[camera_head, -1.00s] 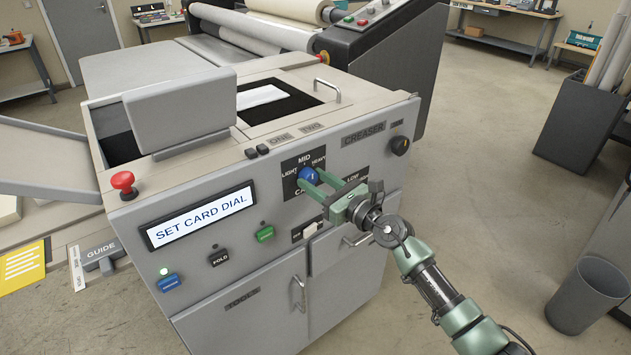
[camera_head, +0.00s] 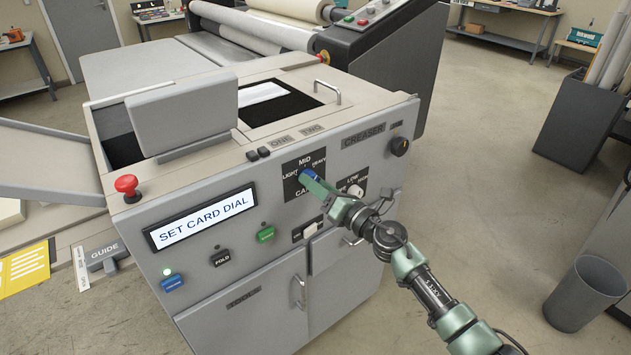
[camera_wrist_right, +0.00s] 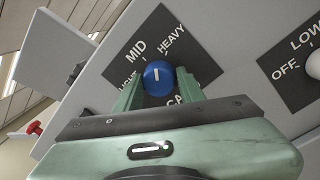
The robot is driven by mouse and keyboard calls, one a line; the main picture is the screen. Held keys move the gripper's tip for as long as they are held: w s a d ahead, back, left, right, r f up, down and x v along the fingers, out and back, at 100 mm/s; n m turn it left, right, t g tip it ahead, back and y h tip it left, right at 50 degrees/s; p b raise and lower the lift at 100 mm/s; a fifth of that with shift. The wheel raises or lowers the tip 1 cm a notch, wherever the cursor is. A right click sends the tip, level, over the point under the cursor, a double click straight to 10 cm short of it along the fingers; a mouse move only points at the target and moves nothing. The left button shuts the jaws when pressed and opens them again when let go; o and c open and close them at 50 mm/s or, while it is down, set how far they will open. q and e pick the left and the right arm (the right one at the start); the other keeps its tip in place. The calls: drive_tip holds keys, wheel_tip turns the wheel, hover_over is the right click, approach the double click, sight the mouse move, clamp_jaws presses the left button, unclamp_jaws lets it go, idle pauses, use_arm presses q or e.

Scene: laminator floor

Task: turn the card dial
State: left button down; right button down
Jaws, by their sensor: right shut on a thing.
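The card dial (camera_head: 308,175) is a blue knob on a black plate with LIGHT, MID and HEAVY labels, on the front of the grey creaser machine. My right gripper (camera_head: 314,182) is shut on the knob, its green fingers hiding part of it in the head view. In the right wrist view the blue knob (camera_wrist_right: 157,76) sits between the two fingers, with its white mark pointing up the picture, between MID and HEAVY. The display (camera_head: 201,216) reads SET CARD DIAL. My left gripper is not in view.
A white LOW/OFF/HIGH knob (camera_head: 355,191) is just right of the gripper. A black knob (camera_head: 400,147) is at the upper right. A red mushroom button (camera_head: 126,185) is on the left, and blue, black and green buttons line the panel below the display.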

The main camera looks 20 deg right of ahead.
drive_tip(key=shift+m+h+p, duration=0.3)
drive_tip(key=shift+m, duration=1.8)
drive_tip(key=c, duration=0.9)
unclamp_jaws()
drive_tip(key=shift+s+f, duration=0.1)
drive_tip(key=b+v, duration=0.1)
drive_tip(key=v, duration=0.6)
drive_tip(key=shift+s+d+f, duration=0.1)
drive_tip(key=shift+s+f, duration=0.05)
drive_tip(key=shift+s, duration=0.15)
